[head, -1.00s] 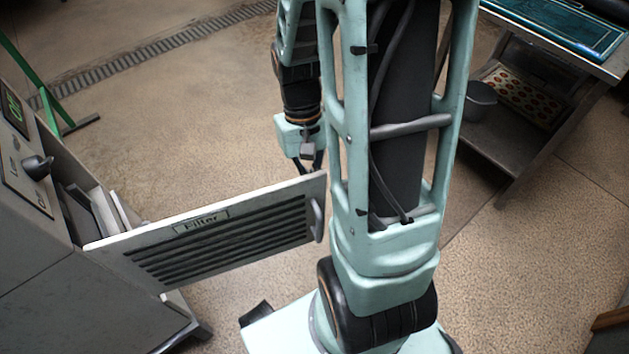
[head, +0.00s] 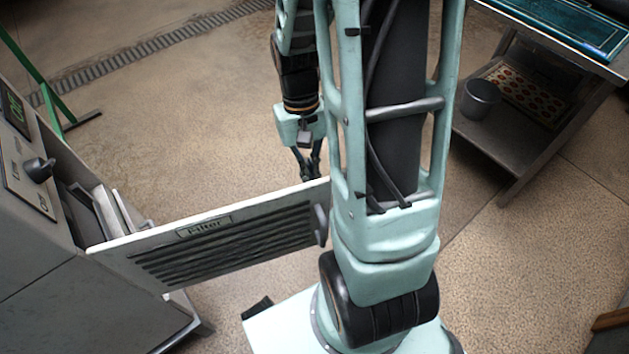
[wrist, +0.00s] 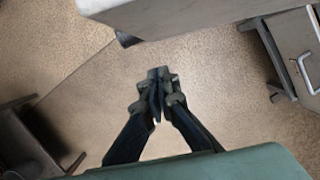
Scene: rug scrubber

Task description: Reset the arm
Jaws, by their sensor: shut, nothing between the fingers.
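My gripper (head: 308,170) hangs pointing down behind the top edge of the open filter door in the head view. In the wrist view my gripper (wrist: 157,92) is shut and empty, with bare floor beneath its tips. My arm's tall link stands in front and hides part of the space to the right of the gripper.
The filter door (head: 215,245) stands swung open from the grey machine (head: 40,240) at the left. A workbench (head: 550,45) with a grey bucket (head: 480,99) on its lower shelf is at the upper right. A green frame (head: 45,85) stands far left. Open floor lies behind the door.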

